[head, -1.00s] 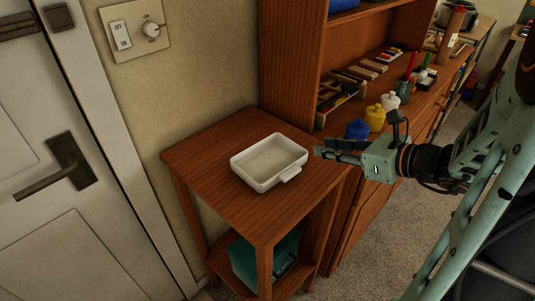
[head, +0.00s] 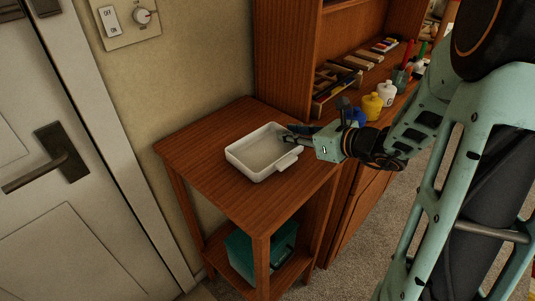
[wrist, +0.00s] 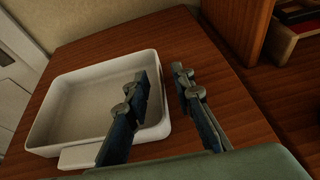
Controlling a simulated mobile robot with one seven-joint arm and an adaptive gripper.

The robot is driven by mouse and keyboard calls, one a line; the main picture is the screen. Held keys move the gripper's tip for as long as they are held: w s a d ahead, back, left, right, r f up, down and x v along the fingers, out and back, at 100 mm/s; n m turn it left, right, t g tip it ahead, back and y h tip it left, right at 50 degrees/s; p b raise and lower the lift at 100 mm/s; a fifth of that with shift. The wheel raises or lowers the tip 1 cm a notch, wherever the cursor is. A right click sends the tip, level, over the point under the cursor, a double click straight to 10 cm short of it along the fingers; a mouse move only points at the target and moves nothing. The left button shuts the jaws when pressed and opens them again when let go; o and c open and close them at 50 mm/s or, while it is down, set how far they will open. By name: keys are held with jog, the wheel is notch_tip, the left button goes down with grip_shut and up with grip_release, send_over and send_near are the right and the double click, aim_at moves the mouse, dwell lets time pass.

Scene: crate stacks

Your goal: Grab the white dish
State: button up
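The white dish (head: 239,159) is a shallow rectangular dish with a small tab handle. It sits upright on top of the small wooden table (head: 201,145). My gripper (head: 286,137) is at the dish's right side, coming in from the right. In the wrist view, my gripper (wrist: 162,80) is open with a gap between its fingers. One finger appears over the inside of the white dish (wrist: 41,133) and the other outside its right wall. Contact with the wall cannot be told.
A wooden shelf unit (head: 288,62) stands right behind the table, with blue, yellow and white bottles (head: 386,94) on it. A teal box (head: 243,253) is on the table's lower shelf. The wall with a switch plate (head: 126,20) is behind. The tabletop left of the dish is clear.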

grip_shut()
jog(key=shift+r, duration=0.15)
dwell(0.4)
